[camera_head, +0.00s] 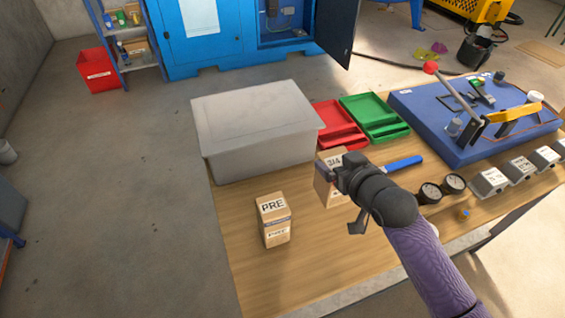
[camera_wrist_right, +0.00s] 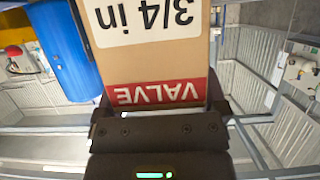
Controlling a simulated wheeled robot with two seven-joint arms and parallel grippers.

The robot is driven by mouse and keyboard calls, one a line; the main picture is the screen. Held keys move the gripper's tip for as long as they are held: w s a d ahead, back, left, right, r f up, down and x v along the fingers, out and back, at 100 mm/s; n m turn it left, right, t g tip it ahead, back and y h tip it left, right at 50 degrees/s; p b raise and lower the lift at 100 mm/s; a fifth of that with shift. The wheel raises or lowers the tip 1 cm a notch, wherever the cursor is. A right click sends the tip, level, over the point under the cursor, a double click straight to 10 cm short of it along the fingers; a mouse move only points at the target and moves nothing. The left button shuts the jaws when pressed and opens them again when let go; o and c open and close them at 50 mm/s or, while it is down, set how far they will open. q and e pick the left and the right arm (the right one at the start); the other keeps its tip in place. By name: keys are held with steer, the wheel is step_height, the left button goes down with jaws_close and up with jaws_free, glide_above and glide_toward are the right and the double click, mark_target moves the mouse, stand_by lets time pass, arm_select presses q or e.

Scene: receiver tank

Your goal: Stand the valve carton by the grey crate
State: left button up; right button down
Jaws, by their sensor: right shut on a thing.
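The valve carton (camera_head: 326,187) is a brown box marked "3/4 in" with a red "VALVE" band. It fills the upper middle of the right wrist view (camera_wrist_right: 155,65), where its print is upside down. My right gripper (camera_head: 343,175) is shut on it, at the right front of the grey crate; the gripper partly hides the carton in the head view. I cannot tell whether the carton touches the table. The grey crate (camera_head: 260,160) is a lidded box at the table's back left. My left gripper is not in view.
A second carton marked "PRE" (camera_head: 274,222) stands upright in front of the crate. Red (camera_head: 338,132) and green (camera_head: 374,125) trays lie right of the crate. Gauges (camera_head: 430,193), a blue-handled tool (camera_head: 403,163) and a blue valve rig (camera_head: 440,135) are at the right.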

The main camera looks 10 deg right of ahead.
step_height(320, 180, down, 10)
steer(key=b, duration=0.4)
steer(key=shift+s+d+b, duration=0.1)
steer(key=shift+s+b, duration=0.05)
steer(key=shift+b, duration=0.15)
steer(key=shift+r, duration=0.15)
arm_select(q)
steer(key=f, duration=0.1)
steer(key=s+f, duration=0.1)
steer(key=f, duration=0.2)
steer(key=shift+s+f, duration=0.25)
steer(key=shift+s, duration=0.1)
arm_select(e)
jaws_free()
arm_select(q)
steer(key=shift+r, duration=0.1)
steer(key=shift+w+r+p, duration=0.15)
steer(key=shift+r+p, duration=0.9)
steer(key=shift+p, duration=0.1)
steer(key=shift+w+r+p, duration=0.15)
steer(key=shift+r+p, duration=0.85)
steer(key=shift+p, duration=0.1)
arm_select(e)
steer(key=v, duration=1.2)
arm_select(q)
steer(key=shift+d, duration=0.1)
